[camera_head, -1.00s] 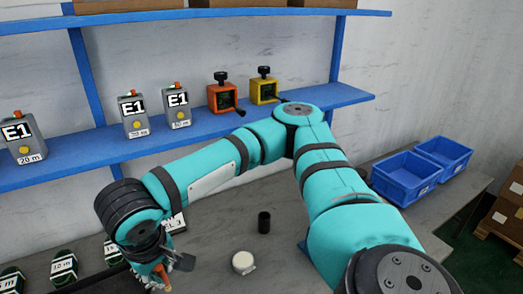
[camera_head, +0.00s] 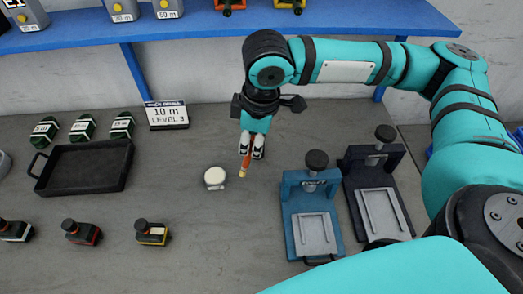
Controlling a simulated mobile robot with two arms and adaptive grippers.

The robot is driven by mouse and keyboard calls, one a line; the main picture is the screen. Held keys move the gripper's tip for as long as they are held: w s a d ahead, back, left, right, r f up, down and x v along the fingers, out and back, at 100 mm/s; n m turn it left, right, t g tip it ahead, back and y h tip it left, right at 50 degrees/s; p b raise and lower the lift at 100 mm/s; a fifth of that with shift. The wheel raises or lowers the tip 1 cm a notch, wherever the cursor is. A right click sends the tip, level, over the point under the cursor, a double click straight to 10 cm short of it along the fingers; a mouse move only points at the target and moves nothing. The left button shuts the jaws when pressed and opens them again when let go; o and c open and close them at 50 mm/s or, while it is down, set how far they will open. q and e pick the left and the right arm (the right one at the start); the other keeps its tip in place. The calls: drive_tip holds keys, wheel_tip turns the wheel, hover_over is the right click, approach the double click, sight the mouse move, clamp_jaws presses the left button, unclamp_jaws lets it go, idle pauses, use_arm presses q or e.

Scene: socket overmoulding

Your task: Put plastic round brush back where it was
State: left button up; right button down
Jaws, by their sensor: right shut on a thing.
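My right gripper (camera_head: 251,150) hangs fingers-down over the grey table, right of the white round container. It is shut on a slim orange object with a yellowish tip, which I take to be the plastic round brush (camera_head: 245,164). The brush points down and leans slightly left. Its upper part is hidden by the fingers, and I cannot tell whether its tip touches the table. My left gripper is not in view.
A white round container (camera_head: 215,178) stands just left of the brush. A black tray (camera_head: 80,181), green-black spools, a "10 m LEVEL 3" sign (camera_head: 167,114) and small bottles lie left. A blue press (camera_head: 311,215) and dark press (camera_head: 377,190) stand right.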

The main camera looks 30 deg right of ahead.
drive_tip(key=n, duration=0.1)
drive_tip(key=f+n, duration=0.1)
drive_tip(key=n, duration=0.1)
drive_tip(key=n+b, duration=0.1)
drive_tip(key=n, duration=0.1)
drive_tip(key=shift+w+a+f+g, duration=0.15)
drive_tip(key=shift+w+f+g, duration=0.15)
drive_tip(key=shift+f+g, duration=0.1)
drive_tip(key=n, duration=0.1)
drive_tip(key=f+n, duration=0.1)
drive_tip(key=n, duration=0.1)
drive_tip(key=n+b, duration=0.1)
drive_tip(key=shift+w+f+n+g, duration=0.2)
drive_tip(key=shift+w+n+g, duration=0.1)
drive_tip(key=shift+n, duration=0.1)
drive_tip(key=w+d+f+n+b, duration=0.1)
drive_tip(key=d+f+n+b, duration=0.3)
drive_tip(key=n, duration=1.2)
drive_tip(key=w+d+p, duration=0.2)
drive_tip(key=w+d, duration=0.1)
drive_tip(key=w, duration=0.5)
drive_tip(key=w+d+p, duration=0.3)
drive_tip(key=w+d, duration=0.1)
drive_tip(key=w, duration=0.4)
wheel_tip(320, 180, down, 8)
drive_tip(key=shift+r+h+p, duration=0.15)
drive_tip(key=shift+h+p, duration=0.25)
drive_tip(key=shift+p, duration=0.05)
drive_tip(key=shift+s+a, duration=0.1)
